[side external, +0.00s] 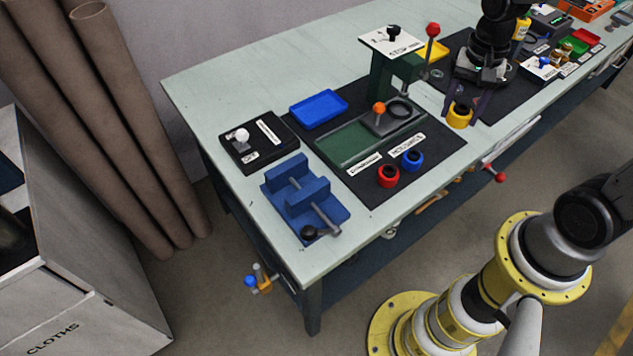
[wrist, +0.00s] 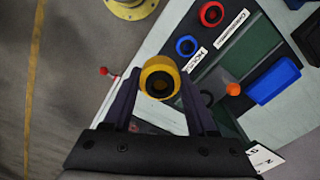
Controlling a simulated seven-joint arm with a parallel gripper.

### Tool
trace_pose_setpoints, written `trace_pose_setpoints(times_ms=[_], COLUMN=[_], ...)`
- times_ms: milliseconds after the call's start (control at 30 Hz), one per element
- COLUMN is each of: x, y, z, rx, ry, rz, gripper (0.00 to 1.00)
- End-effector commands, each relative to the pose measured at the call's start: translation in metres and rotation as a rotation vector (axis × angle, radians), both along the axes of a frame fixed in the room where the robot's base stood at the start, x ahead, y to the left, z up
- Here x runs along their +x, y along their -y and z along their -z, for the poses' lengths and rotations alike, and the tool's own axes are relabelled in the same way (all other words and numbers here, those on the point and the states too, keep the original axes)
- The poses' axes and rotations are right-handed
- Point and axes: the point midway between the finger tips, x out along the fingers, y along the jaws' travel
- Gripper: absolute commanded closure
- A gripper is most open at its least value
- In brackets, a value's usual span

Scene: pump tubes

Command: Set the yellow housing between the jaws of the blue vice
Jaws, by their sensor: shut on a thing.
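The yellow housing (side external: 459,116) is a short ring with a dark hole. My gripper (side external: 462,106) is shut on it, above the right part of the black mat, close to the table's front edge. In the wrist view the housing (wrist: 148,65) sits between the two fingertips (wrist: 160,84), with its hole facing the camera. The blue vice (side external: 305,198) stands at the table's left front corner, well to the left of my gripper. Its two jaws are apart, with an empty gap between them. I cannot clearly make out the vice in the wrist view.
A red ring (side external: 388,176) and a blue ring (side external: 412,159) lie on the mat between gripper and vice. A press with an orange knob (side external: 379,108) and a tall red-knobbed lever (side external: 432,30) stand behind. A blue tray (side external: 318,108) and black switch box (side external: 258,143) are near the vice.

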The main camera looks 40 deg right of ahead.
Motion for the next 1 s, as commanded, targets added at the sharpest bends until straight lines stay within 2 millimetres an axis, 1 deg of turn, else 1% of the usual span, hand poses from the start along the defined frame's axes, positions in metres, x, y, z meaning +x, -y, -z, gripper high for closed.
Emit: trace_pose_setpoints(times_ms=[33, 67, 100, 167, 200, 267, 300, 367, 400, 467, 500, 600, 700, 833, 933, 1000], x=[0.024, 0.036, 0.053, 0.076, 0.090, 0.109, 0.119, 0.133, 0.140, 0.148, 0.151, 0.154, 0.149, 0.140, 0.137, 0.135], y=[-0.010, -0.017, -0.028, -0.047, -0.061, -0.085, -0.101, -0.127, -0.145, -0.172, -0.188, -0.225, -0.251, -0.267, -0.273, -0.273], z=[-0.003, -0.004, -0.006, -0.007, -0.007, -0.005, -0.003, 0.000, 0.003, 0.009, 0.014, 0.025, 0.036, 0.046, 0.055, 0.066], rx=[0.000, 0.000, 0.000, 0.000, 0.000, 0.000, 0.001, 0.001, 0.000, 0.001, 0.001, 0.000, 0.000, 0.000, 0.000, 0.000], ry=[0.001, 0.000, 0.000, -0.001, -0.001, -0.001, -0.003, -0.002, -0.002, -0.003, -0.004, -0.003, -0.004, -0.001, -0.002, -0.005], rz=[-0.101, -0.162, -0.242, -0.362, -0.437, -0.543, -0.610, -0.703, -0.761, -0.835, -0.876, -0.952, -1.005, -1.044, -1.057, -1.059], gripper=[1.00, 1.00, 1.00, 1.00, 1.00, 1.00, 1.00, 1.00, 1.00, 1.00, 1.00, 1.00, 1.00, 1.00, 1.00, 1.00])
